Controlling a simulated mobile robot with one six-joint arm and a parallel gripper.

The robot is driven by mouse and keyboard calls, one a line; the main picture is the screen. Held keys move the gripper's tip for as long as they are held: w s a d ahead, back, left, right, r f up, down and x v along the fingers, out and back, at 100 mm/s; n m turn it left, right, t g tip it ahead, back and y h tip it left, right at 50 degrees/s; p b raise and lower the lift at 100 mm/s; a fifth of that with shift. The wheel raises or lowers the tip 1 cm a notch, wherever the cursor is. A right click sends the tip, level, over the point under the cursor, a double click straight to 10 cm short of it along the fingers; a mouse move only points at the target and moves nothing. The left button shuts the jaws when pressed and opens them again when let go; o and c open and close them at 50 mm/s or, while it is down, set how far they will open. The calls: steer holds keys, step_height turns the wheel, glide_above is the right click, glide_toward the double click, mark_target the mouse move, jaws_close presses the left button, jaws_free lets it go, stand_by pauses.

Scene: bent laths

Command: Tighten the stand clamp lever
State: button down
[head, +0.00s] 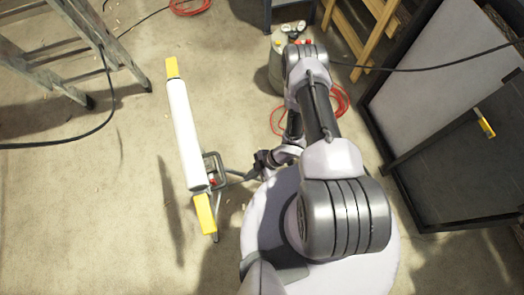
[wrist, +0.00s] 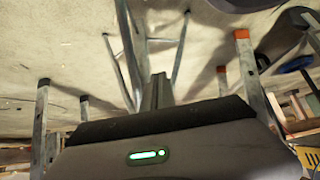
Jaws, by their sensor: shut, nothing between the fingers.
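A long white bar with yellow ends (head: 184,135) is held up by a slim metal stand (head: 214,222) left of my arm. A small red part (head: 212,182), perhaps the clamp lever, shows at the stand beside the bar's lower end. My gripper (head: 258,163) is to the right of the stand, partly hidden by my arm; I cannot tell whether it touches it. In the wrist view my fingers (wrist: 158,90) are shut and empty. Thin metal legs (wrist: 128,55), likely the stand's, rise just beyond them. No lever can be made out in the wrist view.
A metal ladder (head: 78,58) stands at the upper left with a black cable near it. A grey tank (head: 273,72) and a red hose (head: 342,101) are behind my arm. A dark-framed panel (head: 460,170) fills the right. Floor left of the bar is clear.

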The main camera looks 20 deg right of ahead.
steer(key=shift+s+d+f, duration=0.1)
steer(key=shift+d+f, duration=0.2)
steer(key=shift+d, duration=0.75)
steer(key=shift+d+f, duration=0.25)
steer(key=shift+d, duration=0.75)
